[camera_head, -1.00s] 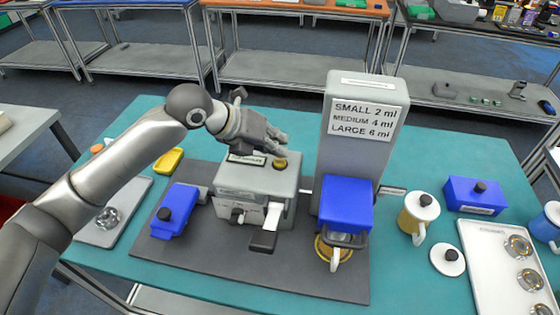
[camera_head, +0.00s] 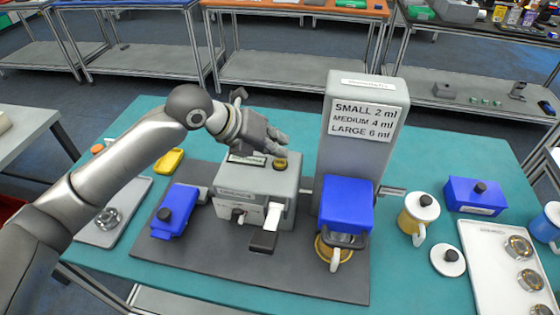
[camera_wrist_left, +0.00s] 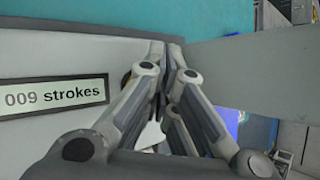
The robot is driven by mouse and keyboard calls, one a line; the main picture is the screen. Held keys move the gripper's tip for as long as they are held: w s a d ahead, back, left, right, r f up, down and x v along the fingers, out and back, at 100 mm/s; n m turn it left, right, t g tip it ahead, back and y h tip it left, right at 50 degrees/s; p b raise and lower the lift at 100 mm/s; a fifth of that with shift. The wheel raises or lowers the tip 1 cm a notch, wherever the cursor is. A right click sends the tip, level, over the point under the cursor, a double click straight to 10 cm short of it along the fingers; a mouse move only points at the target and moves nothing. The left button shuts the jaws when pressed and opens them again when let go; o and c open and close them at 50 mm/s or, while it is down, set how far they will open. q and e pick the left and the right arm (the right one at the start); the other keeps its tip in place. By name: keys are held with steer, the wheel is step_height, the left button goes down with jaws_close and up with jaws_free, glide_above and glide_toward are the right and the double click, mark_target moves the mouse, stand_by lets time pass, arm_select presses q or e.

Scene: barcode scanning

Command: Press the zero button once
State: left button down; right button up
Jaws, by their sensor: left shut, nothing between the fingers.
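A grey counter machine (camera_head: 255,182) stands on the dark mat, with a small display on its top. In the left wrist view the display (camera_wrist_left: 52,94) reads "009 strokes". A gold round knob or button (camera_head: 281,163) sits on the machine's top, right of the display. My left gripper (camera_head: 283,143) is shut and empty, just above and behind this knob. In the left wrist view the shut left gripper (camera_wrist_left: 170,55) covers part of the machine's top, and a dark round part shows behind its fingers. I cannot tell whether it touches anything. My right gripper is not in view.
A tall grey dispenser (camera_head: 350,150) with a blue box and size sign stands close to the gripper's right. A blue box (camera_head: 172,222) lies left of the machine. Mugs, a lid (camera_head: 447,261) and a white tray (camera_head: 478,262) are on the right.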

mark_target(277, 159)
arm_select(q)
steer(key=shift+f, duration=0.4)
steer(key=shift+f+b, duration=0.3)
steer(key=shift+f, duration=0.2)
stand_by(0.5)
steer(key=shift+r, duration=0.1)
steer(key=shift+r+p, duration=0.8)
steer(key=shift+p, duration=0.05)
step_height(277, 159, up, 5)
steer(key=p, duration=0.4)
steer(key=shift+r, duration=0.1)
stand_by(0.3)
stand_by(0.5)
